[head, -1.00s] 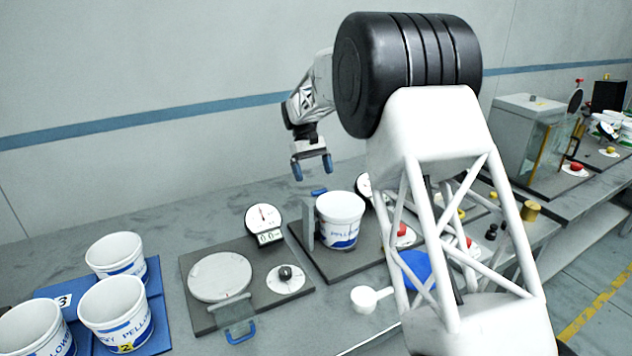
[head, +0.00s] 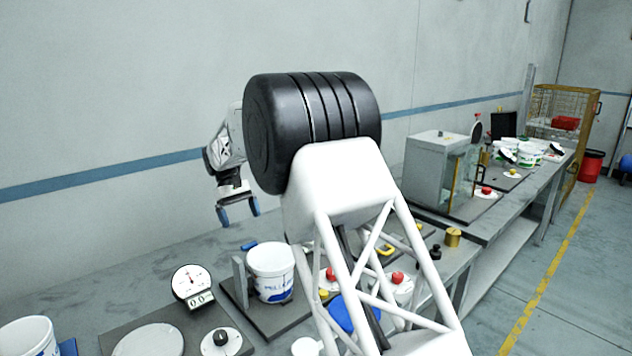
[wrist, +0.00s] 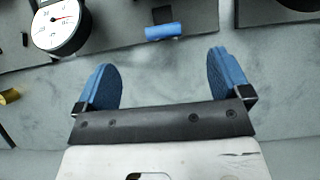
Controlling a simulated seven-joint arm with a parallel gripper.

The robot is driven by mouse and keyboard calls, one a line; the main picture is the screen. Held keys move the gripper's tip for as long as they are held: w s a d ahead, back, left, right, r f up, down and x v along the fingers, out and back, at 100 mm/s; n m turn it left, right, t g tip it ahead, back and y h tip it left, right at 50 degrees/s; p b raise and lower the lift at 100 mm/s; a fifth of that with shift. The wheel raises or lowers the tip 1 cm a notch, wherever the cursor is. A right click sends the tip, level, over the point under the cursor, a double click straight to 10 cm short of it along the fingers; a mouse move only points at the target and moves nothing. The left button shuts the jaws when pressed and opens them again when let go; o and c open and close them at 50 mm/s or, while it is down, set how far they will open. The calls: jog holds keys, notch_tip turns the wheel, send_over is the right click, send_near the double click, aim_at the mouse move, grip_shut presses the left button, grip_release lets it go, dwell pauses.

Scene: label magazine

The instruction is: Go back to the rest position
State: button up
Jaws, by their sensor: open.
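My gripper (head: 238,212) is raised in the air above the back of the bench in the head view, left of the big black joint of my arm. Its two blue fingers stand apart with nothing between them. In the wrist view my gripper (wrist: 172,82) also shows open and empty. Beyond the fingertips there, a blue handle (wrist: 163,32) lies by a dark plate, clear of the fingers. My arm hides part of the bench in the head view.
A white bucket (head: 270,272) stands on a dark plate below my gripper. A dial scale (head: 193,285) is at its left. A glass-doored box (head: 440,172) stands on the bench at right. A wire cage (head: 565,120) and red bin (head: 591,165) are farther back. The air around my gripper is clear.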

jog(key=s+d+r+m+t+y, duration=0.1)
jog(key=s+d+r, duration=0.3)
jog(key=s+d, duration=0.45)
jog(key=s+d+r+m+t+y, duration=0.15)
jog(key=s+d+r, duration=0.35)
jog(key=d, duration=0.7)
jog(key=s+d+r+m+y, duration=0.15)
jog(key=s+d+r, duration=0.35)
jog(key=d, duration=0.5)
jog(key=s+d+f+m+t, duration=0.1)
jog(key=s+d+f, duration=0.2)
jog(key=s, duration=0.7)
jog(key=s+d+f+m+t, duration=0.2)
jog(key=s+d+f, duration=0.1)
jog(key=s+d, duration=0.5)
jog(key=s+d+f+m+t, duration=0.1)
jog(key=s+d, duration=0.4)
jog(key=s, duration=0.9)
jog(key=shift+s+d+f+m, duration=0.2)
jog(key=shift+f+m, duration=0.4)
jog(key=shift+f, duration=0.6)
jog(key=shift+w+t, duration=0.1)
jog(key=shift+t, duration=0.15)
